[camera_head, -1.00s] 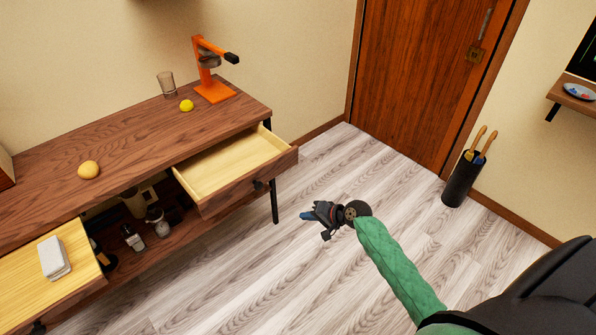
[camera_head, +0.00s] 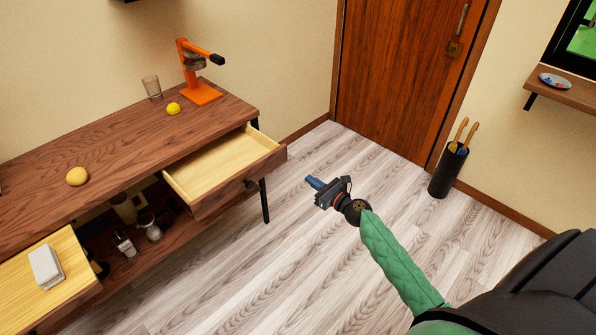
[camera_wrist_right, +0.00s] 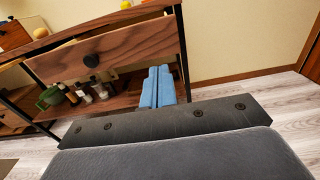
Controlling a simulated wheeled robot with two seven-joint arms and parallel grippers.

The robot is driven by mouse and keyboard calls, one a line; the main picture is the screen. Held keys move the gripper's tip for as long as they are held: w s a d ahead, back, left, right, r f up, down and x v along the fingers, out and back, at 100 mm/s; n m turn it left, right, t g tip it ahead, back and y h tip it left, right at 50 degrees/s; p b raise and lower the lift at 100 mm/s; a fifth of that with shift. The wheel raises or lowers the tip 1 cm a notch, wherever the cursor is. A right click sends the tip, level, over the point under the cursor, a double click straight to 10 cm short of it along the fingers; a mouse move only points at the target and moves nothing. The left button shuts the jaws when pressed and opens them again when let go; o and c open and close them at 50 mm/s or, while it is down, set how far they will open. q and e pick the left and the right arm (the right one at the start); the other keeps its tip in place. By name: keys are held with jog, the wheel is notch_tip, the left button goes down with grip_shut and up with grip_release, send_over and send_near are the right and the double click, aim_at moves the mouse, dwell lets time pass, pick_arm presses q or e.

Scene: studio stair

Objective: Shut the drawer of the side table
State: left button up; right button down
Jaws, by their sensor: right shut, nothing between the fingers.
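The wooden side table (camera_head: 110,148) stands along the wall at the left. Its right-hand drawer (camera_head: 228,182) is pulled out and empty, with a dark round knob (camera_head: 249,184) on its front. My left gripper is not in view.
An orange juicer (camera_head: 200,92), a glass (camera_head: 152,87), a yellow lemon (camera_head: 173,108) and a round orange-yellow fruit (camera_head: 77,176) stand on the tabletop. Bottles (camera_head: 124,244) sit on the lower shelf. A black umbrella stand (camera_head: 447,174) is near the door (camera_head: 405,80). Floor around my gripper is clear.

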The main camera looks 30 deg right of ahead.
aim_at(279, 159)
jog(key=p+x, duration=0.2)
jog(key=x, duration=1)
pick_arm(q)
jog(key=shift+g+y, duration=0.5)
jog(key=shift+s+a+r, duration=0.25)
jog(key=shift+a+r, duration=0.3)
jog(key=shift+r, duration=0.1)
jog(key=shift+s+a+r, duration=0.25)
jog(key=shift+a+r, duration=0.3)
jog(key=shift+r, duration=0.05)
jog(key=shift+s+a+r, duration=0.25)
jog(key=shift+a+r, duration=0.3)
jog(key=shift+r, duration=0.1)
pick_arm(e)
jog(key=shift+w+a+f, duration=0.1)
jog(key=shift+w+a, duration=0.15)
jog(key=shift+w, duration=0.4)
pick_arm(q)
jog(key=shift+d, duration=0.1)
pick_arm(e)
jog(key=shift+w, duration=0.1)
